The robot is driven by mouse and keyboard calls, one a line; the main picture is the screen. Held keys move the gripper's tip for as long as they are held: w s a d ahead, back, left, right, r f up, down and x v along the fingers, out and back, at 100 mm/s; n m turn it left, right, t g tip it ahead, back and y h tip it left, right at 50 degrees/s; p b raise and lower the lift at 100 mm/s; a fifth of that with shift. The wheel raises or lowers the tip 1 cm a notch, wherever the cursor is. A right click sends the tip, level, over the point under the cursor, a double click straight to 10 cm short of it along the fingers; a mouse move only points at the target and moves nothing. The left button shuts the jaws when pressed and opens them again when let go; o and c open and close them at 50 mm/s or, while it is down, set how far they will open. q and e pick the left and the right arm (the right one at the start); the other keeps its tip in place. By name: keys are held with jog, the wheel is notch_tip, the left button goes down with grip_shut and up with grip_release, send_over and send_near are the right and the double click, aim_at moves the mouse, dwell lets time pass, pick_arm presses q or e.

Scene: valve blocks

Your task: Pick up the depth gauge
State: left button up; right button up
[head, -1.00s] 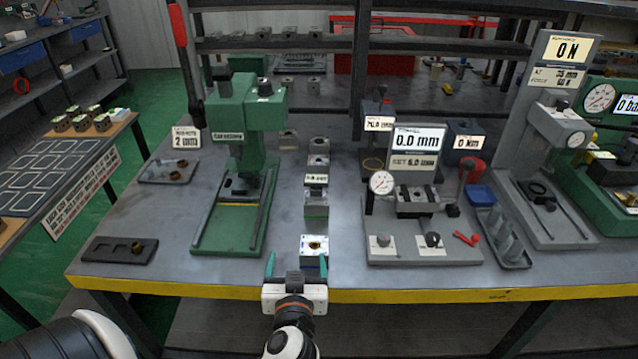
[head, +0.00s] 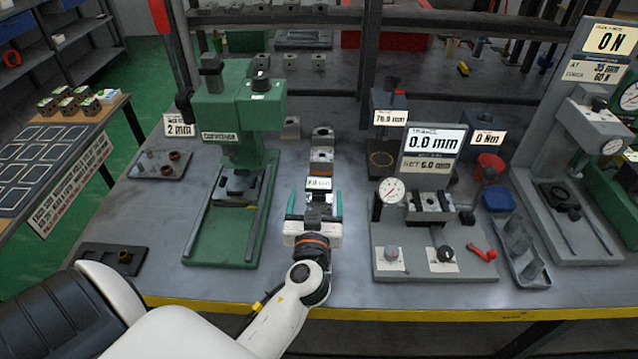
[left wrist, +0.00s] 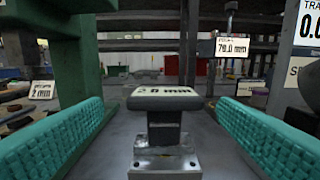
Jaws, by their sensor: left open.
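The depth gauge (head: 318,184) shows a white mm readout on a dark crossbar, in the row of blocks right of the green press. In the left wrist view the gauge (left wrist: 165,98) is upright, its dark stem standing on a metal block (left wrist: 165,168). My left gripper (head: 315,196) is open and empty, its teal fingers apart on the near side of the gauge. In the left wrist view the gauge appears centred between the fingers, with clear gaps on both sides. My right gripper is not in view.
The green press (head: 225,130) stands close on the left. The grey travel tester (head: 432,262) with a dial stands on the right. More metal blocks (head: 322,136) line up behind the gauge. A dark tray (head: 95,256) lies at the front left.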

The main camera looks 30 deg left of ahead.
aim_at(319, 178)
pick_arm(q)
jog(key=shift+w+a, duration=0.3)
jog(key=shift+w, duration=0.15)
jog(key=shift+w+a, duration=0.1)
jog(key=shift+w, duration=0.15)
jog(key=p+x, duration=0.2)
jog(key=x, duration=0.2)
jog(key=shift+w+r+p, duration=0.3)
jog(key=shift+r+p, duration=0.05)
jog(key=shift+p, duration=0.05)
jog(key=shift+w+a+f, duration=0.1)
jog(key=shift+w+f, duration=0.05)
jog(key=shift+w, duration=0.1)
jog(key=shift+c, duration=0.3)
jog(key=c, duration=1.2)
